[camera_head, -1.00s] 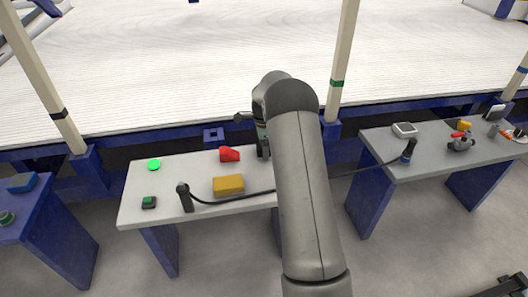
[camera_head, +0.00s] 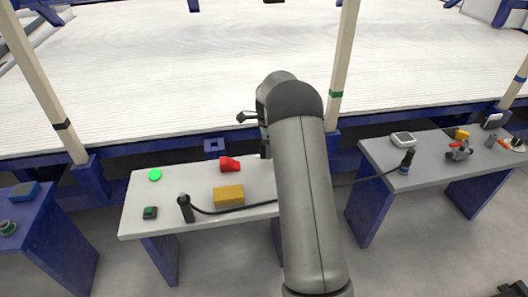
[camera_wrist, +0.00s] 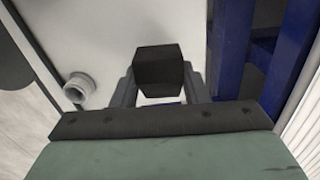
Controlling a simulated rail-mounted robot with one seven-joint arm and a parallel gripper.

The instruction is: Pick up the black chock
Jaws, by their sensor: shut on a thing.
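The black chock (camera_wrist: 158,68) is a dark block between the two fingers of my gripper (camera_wrist: 160,85) in the wrist view. The fingers are shut on its sides. It shows against the pale table top (camera_wrist: 75,35). In the head view my arm hides most of the gripper; only a dark part shows left of the arm, above the right part of the white table (camera_head: 150,222). Whether the chock is clear of the table cannot be told for sure.
A red block (camera_head: 229,164), a yellow block (camera_head: 228,196), a green disc (camera_head: 155,175), a small dark box with a green top (camera_head: 150,213) and a black post with a cable (camera_head: 186,208) are on the white table. A grey table (camera_head: 400,165) with tools stands right.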

